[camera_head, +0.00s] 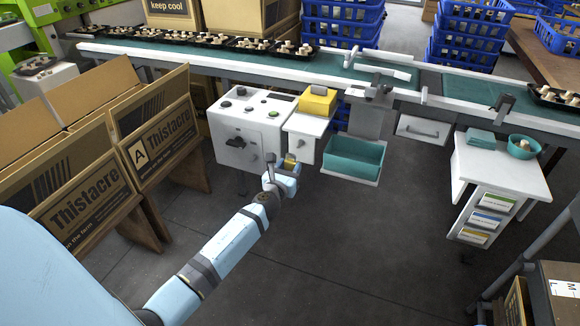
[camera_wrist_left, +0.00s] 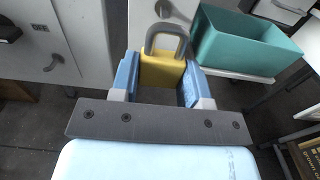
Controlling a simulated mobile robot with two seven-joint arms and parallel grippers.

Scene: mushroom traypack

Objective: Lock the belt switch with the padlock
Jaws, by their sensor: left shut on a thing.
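The padlock (camera_wrist_left: 161,72), with a yellow body and a grey shackle, is held between the fingers of my left gripper (camera_head: 282,169). In the left wrist view its shackle points up and away from the gripper. I cannot tell whether the shackle is locked. The padlock also shows small in the head view (camera_head: 290,159). The belt switch (camera_head: 235,142) is a dark handle on the front of the white control box (camera_head: 255,112). In the left wrist view the switch (camera_wrist_left: 8,30) is at the left edge, beside an OFF label. The padlock is apart from it, to its right. My right gripper is out of view.
A small white cabinet (camera_head: 305,128) with a yellow box (camera_head: 317,99) on top stands right of the control box. A teal bin (camera_head: 353,160) is right of that. Cardboard boxes (camera_head: 155,140) crowd the left. The conveyor (camera_head: 220,58) runs behind. Open floor lies in front.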

